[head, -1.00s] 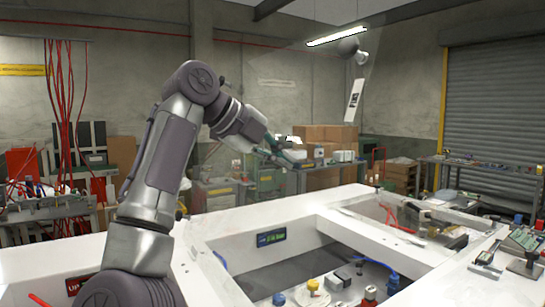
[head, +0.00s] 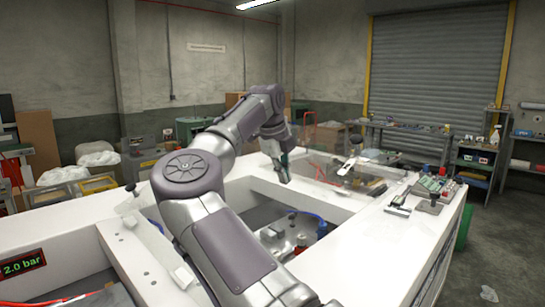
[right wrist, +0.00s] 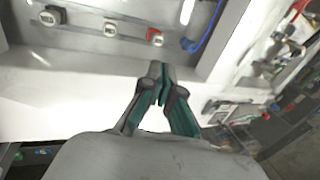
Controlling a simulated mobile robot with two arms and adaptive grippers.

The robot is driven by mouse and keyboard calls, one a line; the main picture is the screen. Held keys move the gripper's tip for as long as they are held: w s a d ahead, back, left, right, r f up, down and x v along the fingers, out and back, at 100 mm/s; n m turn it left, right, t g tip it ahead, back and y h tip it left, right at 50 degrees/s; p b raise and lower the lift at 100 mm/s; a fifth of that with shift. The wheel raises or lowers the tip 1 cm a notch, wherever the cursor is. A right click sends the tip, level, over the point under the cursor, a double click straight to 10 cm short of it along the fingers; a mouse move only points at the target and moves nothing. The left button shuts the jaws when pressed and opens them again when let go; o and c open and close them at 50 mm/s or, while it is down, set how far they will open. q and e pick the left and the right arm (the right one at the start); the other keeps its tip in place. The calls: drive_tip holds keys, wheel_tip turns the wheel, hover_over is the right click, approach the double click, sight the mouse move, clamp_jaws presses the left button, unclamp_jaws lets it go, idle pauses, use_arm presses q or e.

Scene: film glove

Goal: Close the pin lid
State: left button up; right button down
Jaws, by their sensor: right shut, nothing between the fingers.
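I cannot pick out the pin lid with certainty in either view. My right gripper (head: 284,178) has teal-and-grey fingers and points down over the white bench top between the two recessed bays. In the right wrist view its fingertips (right wrist: 160,75) are together with nothing between them, in front of the white rim. My own right arm hides part of the near bay and its parts. My left gripper is not in view.
The near bay holds small fittings (head: 275,232) and a blue cable (head: 308,214); the wrist view shows a red-and-white block (right wrist: 154,37). The far bay has a red cable (head: 322,172). Tools (head: 436,185) lie on the right part of the white bench (head: 385,222).

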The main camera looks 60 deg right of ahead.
use_arm(q)
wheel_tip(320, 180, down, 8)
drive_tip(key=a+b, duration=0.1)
drive_tip(key=b, duration=0.6)
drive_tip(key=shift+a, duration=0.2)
use_arm(e)
drive_tip(key=s+d+f+y, duration=0.1)
drive_tip(key=d+f, duration=0.2)
drive_tip(key=f, duration=1.1)
drive_tip(key=shift+s+f, duration=0.25)
drive_tip(key=shift+f, duration=0.05)
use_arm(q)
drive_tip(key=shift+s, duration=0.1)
use_arm(e)
drive_tip(key=shift+f, duration=0.1)
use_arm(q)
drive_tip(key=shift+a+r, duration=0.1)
